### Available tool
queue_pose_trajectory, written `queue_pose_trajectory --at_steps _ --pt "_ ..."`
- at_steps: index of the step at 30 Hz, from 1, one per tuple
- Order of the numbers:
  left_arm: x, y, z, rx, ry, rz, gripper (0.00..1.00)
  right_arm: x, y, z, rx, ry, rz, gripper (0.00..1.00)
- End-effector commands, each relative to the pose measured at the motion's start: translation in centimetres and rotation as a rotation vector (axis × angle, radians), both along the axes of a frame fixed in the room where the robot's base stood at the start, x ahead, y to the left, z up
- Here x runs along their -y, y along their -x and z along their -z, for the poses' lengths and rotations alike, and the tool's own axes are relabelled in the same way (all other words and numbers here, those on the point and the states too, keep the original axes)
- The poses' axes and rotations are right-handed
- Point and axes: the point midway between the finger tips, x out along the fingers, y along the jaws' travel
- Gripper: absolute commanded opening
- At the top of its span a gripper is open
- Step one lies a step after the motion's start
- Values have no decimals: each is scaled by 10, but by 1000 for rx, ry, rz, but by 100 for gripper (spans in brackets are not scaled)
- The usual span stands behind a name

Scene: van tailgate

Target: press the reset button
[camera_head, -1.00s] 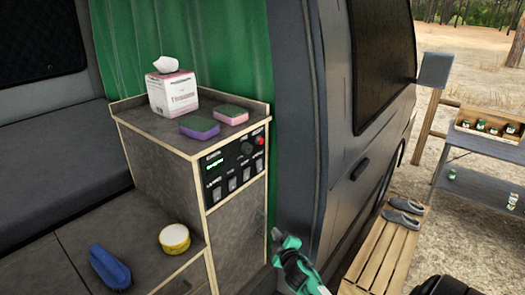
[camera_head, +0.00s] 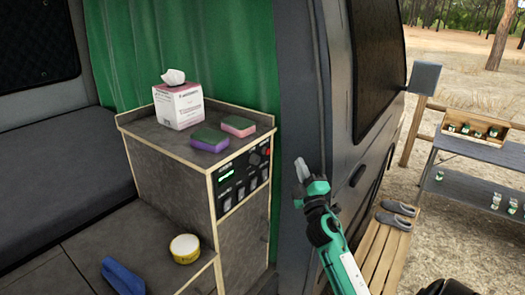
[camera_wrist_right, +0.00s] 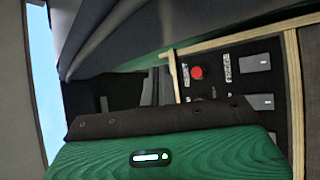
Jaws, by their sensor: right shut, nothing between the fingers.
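A black control panel (camera_head: 240,178) is set in the upper side of the grey cabinet. It has switches, a dark knob, a small green display and a round red button (camera_head: 267,151) at its upper right corner. My right gripper (camera_head: 301,168) is shut and empty. It points up in front of the van's door pillar, to the right of the panel and apart from it in the picture. My left gripper is not in view.
On the cabinet top (camera_head: 165,130) stand a tissue box (camera_head: 179,106) and two sponges (camera_head: 210,138). A yellow-rimmed tub (camera_head: 185,248) and a blue brush (camera_head: 122,277) lie on the lower surface. The dark van pillar (camera_head: 302,90) rises behind my gripper. Slippers (camera_head: 396,213) rest on a slatted bench.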

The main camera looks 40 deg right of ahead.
Motion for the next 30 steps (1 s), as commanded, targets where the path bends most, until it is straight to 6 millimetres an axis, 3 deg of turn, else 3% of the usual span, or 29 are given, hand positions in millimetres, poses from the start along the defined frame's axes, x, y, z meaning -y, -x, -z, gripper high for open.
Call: queue_pose_trajectory --at_steps 11,30 --pt "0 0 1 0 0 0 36 0 -2 1 1 -2 0 0" --pt "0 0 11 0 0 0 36 -21 -75 2 1 -3 0 0"
